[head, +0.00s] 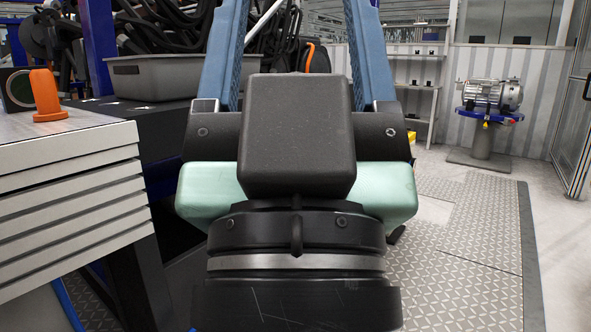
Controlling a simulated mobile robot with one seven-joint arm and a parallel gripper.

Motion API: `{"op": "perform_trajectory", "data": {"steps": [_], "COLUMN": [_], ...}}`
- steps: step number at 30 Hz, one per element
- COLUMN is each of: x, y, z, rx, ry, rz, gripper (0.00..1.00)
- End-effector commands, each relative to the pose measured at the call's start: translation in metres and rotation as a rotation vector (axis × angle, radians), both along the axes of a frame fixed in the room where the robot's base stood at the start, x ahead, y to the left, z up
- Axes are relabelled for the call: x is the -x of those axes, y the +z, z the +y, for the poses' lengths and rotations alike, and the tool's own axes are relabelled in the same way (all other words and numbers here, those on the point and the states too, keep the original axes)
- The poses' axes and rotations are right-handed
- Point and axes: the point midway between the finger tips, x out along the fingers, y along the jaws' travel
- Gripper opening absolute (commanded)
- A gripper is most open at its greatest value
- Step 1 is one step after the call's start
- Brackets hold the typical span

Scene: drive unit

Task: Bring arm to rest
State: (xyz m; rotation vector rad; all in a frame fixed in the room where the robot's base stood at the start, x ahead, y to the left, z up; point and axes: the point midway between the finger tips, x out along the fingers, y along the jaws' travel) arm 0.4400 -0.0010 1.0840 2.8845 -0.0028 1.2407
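My gripper (296,20) fills the middle of the head view, seen from close behind. It has a black wrist with a metal ring, a pale green body, a black box on top and two long blue fingers. The fingers stand well apart and point away from me. Their tips are cut off by the top edge. Nothing shows held between the visible parts of the fingers. The rest of my arm is out of view.
A metal-topped workbench (70,185) with an orange part (46,95) stands close at left. Behind are a grey bin (150,78) and black cables. A metal drive unit (490,95) sits on a stand at back right. Patterned floor (480,250) at right is clear.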

Motion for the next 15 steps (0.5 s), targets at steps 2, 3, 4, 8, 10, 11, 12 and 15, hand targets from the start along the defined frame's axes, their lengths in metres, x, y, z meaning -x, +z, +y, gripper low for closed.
{"op": "perform_trajectory", "data": {"steps": [2, 3, 4, 8, 10, 11, 12, 15], "x": [0.000, 0.000, 0.000, 0.000, 0.000, 0.000, 0.000, 0.000], "y": [0.043, 0.056, 0.065, 0.105, 0.126, 0.136, 0.148, 0.179], "z": [0.000, 0.000, 0.000, 0.000, 0.000, 0.000, 0.000, 0.001], "rx": [0.000, 0.000, 0.000, 0.000, 0.000, 0.000, 0.000, 0.000], "ry": [0.000, 0.000, 0.000, 0.001, 0.001, 0.001, 0.001, 0.001], "rz": [0.000, 0.000, 0.000, 0.000, 0.000, 0.000, 0.000, 0.000], "gripper": [0.70, 0.70, 0.70, 0.70, 0.70, 0.70, 0.70, 0.70]}}
